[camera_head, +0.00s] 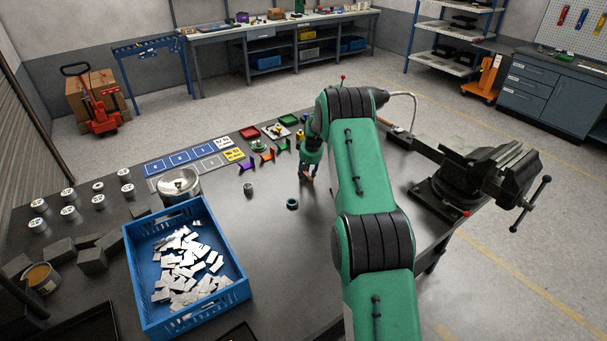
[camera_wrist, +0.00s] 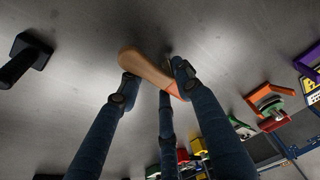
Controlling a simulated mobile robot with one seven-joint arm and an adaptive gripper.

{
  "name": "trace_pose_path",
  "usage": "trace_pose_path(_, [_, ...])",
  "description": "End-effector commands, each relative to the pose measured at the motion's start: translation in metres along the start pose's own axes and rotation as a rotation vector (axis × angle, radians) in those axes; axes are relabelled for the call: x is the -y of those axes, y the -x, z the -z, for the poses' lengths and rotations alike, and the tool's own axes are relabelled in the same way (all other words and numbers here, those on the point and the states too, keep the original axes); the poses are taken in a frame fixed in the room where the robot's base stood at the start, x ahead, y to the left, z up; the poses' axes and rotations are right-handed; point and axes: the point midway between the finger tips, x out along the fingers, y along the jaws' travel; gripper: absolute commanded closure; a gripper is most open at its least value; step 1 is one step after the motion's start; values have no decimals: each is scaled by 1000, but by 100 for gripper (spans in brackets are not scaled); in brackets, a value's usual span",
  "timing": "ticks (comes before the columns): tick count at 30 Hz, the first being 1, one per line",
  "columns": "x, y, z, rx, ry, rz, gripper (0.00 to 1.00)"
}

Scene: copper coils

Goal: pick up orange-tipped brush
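The orange-tipped brush (camera_wrist: 150,70) has a light wooden handle and an orange end. In the wrist view it lies aslant between the fingers of my gripper (camera_wrist: 154,78). One fingertip is close below the handle at the left. Another is by the orange end at the right and partly covers it; a third finger rises between them. I cannot tell whether the fingers press on the brush. In the head view my gripper (camera_head: 308,175) points down low over the dark table, and only a small tan-orange bit of the brush shows there.
A blue crate (camera_head: 137,269) of pale pieces stands front left. A green nut (camera_head: 292,204) and a small grey cylinder (camera_head: 249,188) lie left of my gripper. Coloured brackets (camera_head: 267,154) and trays (camera_head: 250,132) sit behind. A black vise (camera_head: 480,172) stands at the right edge.

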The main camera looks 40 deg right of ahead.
Motion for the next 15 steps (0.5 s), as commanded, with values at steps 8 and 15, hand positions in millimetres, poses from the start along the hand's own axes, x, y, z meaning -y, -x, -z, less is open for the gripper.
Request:
trace_pose_path(8, [0, 0, 0, 0, 0, 0, 94])
trace_pose_path(15, [0, 5, 1, 0, 0, 0, 94])
